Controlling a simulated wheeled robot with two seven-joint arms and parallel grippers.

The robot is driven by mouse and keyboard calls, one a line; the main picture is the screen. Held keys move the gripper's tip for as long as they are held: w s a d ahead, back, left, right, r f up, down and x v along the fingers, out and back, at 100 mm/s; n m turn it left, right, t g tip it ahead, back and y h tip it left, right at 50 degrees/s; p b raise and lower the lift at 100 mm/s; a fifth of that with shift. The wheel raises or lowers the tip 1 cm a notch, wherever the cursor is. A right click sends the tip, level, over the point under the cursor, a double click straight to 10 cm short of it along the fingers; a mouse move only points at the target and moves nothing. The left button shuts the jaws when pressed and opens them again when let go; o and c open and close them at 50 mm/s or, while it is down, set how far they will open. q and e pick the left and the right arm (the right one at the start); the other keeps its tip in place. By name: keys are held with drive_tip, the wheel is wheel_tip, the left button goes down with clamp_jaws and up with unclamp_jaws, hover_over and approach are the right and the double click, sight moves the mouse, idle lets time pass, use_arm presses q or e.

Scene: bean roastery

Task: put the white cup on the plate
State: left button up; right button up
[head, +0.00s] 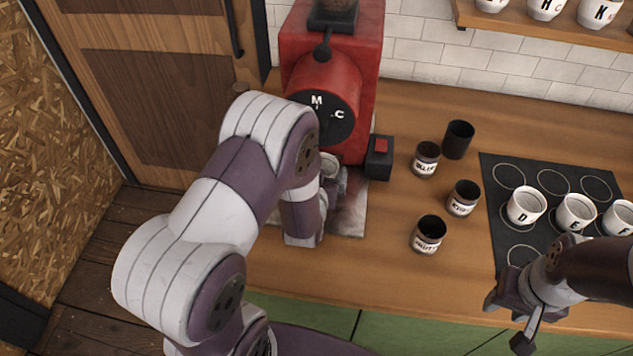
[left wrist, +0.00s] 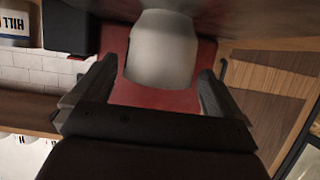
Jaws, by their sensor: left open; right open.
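In the left wrist view a plain white cup (left wrist: 162,45) sits between the fingers of my left gripper (left wrist: 158,70), which is open. A gap shows on each side of the cup. In the head view my left arm hides most of this spot at the foot of the red machine; only a small pale part shows there and I cannot tell what it is. A grey metal plate (head: 348,215) lies in front of the machine, partly behind my arm. My right gripper (head: 509,318) is open and empty at the counter's front edge.
The red machine (head: 350,95) stands at the back, with a black box with a red button (head: 380,157) beside it. Several dark cups, one of them here (head: 429,232), stand right of the plate. Lettered white cups (head: 525,206) stand on a black mat (head: 500,222).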

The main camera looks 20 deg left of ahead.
use_arm(q)
drive_tip(key=s+d+r+m+g+h, duration=0.1)
drive_tip(key=s+d+r+g, duration=0.1)
drive_tip(key=s+g, duration=0.3)
drive_tip(key=s+d+r+m+g+h, duration=0.2)
drive_tip(key=s+g, duration=0.4)
drive_tip(key=s, duration=0.7)
drive_tip(key=shift+d+r+g, duration=0.3)
drive_tip(key=shift+d+r, duration=0.15)
drive_tip(key=shift+r, duration=0.4)
drive_tip(key=shift+w, duration=0.1)
idle(0.4)
